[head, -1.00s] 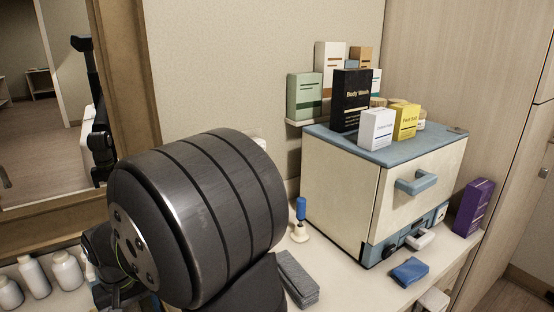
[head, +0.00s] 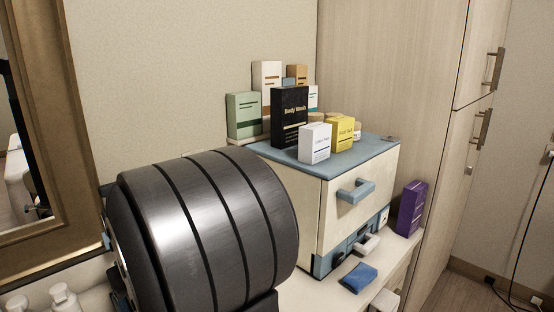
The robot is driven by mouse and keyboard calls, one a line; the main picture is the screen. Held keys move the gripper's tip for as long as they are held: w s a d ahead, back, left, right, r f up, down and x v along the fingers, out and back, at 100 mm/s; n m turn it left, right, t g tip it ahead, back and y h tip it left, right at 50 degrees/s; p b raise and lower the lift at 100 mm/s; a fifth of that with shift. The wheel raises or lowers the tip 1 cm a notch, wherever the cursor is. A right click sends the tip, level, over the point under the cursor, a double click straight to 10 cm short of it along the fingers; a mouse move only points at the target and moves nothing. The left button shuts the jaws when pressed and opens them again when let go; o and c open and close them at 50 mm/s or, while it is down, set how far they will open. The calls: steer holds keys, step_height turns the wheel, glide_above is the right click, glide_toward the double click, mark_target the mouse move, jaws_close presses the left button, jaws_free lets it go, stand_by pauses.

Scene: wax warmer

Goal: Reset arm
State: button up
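A large dark ribbed cylindrical link of my arm fills the lower left and middle of the head view. My gripper is not visible in the head view, so its fingers and anything in them cannot be seen. The wax warmer (head: 338,212), a cream box with a blue top and a blue front handle (head: 355,191), stands on the counter right of my arm. Its front drawer or door looks shut. My arm link hides part of the counter in front of and left of the warmer.
On the warmer stand a black Body Wash box (head: 289,117), a white box (head: 314,143) and a yellow box (head: 342,134). A purple box (head: 411,208) and a folded blue cloth (head: 358,278) are on the counter (head: 305,294). White bottles (head: 64,297) stand lower left; a framed mirror (head: 45,150) is above.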

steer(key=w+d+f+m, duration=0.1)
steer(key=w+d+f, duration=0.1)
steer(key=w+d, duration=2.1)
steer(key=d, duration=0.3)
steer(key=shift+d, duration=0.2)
